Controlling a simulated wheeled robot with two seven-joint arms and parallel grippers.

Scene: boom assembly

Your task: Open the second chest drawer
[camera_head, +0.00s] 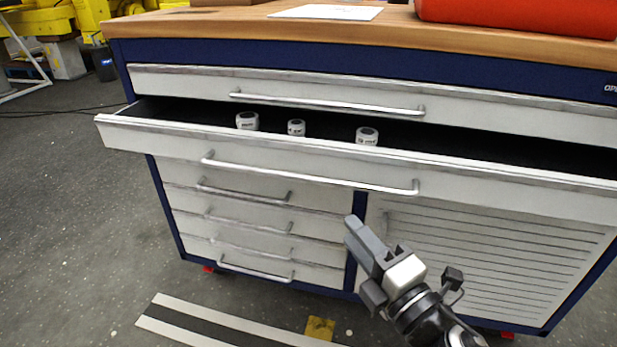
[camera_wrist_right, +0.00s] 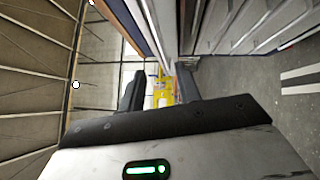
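The second chest drawer (camera_head: 480,176) is pulled part way out below the closed top drawer (camera_head: 480,112). Its bar handle (camera_head: 310,176) is free, with no gripper touching it. Several small white rolls or cups, one of them here (camera_head: 247,121), sit inside it. My right gripper (camera_head: 352,228) is below the handle's right end, in front of the chest's lower part and apart from the drawer. In the right wrist view its two fingers (camera_wrist_right: 161,88) stand apart with nothing held between them. My left gripper is not in view.
The blue chest has a wooden top (camera_head: 220,24) bearing a red case (camera_head: 520,15) and a white sheet (camera_head: 326,12). Lower left drawers (camera_head: 240,213) are closed beside a slatted panel (camera_head: 490,250). Open floor (camera_head: 70,200) lies to the left; yellow machinery (camera_head: 45,23) stands behind.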

